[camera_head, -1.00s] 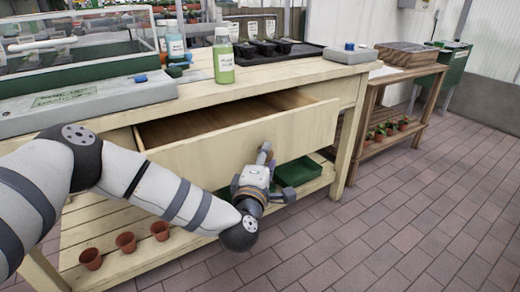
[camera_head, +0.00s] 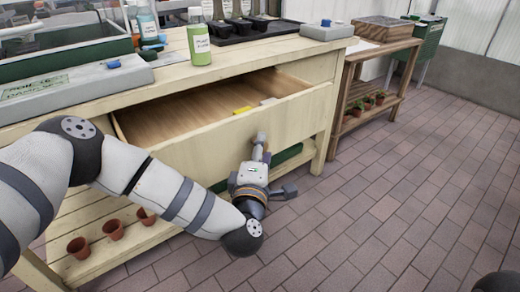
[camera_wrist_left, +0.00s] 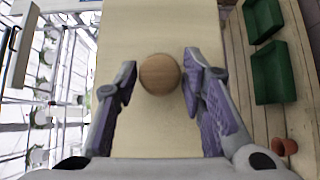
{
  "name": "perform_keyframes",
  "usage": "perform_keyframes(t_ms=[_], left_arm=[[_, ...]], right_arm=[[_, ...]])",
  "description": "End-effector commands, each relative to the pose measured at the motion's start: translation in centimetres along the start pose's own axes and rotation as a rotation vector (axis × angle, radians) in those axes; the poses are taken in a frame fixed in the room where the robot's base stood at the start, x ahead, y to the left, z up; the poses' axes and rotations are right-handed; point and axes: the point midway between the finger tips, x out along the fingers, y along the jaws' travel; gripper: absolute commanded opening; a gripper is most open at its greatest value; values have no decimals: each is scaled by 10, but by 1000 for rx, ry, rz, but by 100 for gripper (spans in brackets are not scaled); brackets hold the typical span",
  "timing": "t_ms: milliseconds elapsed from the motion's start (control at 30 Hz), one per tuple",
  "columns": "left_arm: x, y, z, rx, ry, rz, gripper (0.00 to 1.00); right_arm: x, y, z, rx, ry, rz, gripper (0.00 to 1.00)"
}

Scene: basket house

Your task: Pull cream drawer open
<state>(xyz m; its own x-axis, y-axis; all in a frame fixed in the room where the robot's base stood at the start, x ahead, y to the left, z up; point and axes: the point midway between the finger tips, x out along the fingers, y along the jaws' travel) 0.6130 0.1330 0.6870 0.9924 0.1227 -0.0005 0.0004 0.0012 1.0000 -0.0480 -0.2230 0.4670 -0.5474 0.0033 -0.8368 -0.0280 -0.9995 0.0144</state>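The cream drawer (camera_head: 225,140) is pulled part way out of the wooden workbench. Its brown inside (camera_head: 190,108) shows from above, with a small yellow item (camera_head: 242,110) at the right. My left gripper (camera_head: 275,168) is in front of the drawer front. In the left wrist view, the round wooden knob (camera_wrist_left: 160,74) lies between the fingers of my left gripper (camera_wrist_left: 158,82). The fingers stand apart on either side of it, with a narrow gap at the left, so they look open. The knob is not clearly seen in the head view. My right gripper is not in view.
Bottles, including a green one (camera_head: 198,38), and a black tray (camera_head: 255,28) stand on the workbench top (camera_head: 170,75). Terracotta pots (camera_head: 113,230) are on the lower shelf, with a green tray (camera_wrist_left: 273,72) there too. The paved floor (camera_head: 400,200) at the right is clear.

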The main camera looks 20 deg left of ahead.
Motion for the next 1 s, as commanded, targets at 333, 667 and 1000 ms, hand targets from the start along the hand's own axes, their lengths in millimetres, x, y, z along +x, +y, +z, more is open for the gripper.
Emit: perform_keyframes(t_ms=[333,667,1000], left_arm=[[-2,0,0,1,0,0,50],[-80,-1,1,0,-4,-4,50],[-121,0,0,1,-1,-1,50]], right_arm=[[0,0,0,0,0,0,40],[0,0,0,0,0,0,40],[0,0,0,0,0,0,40]])
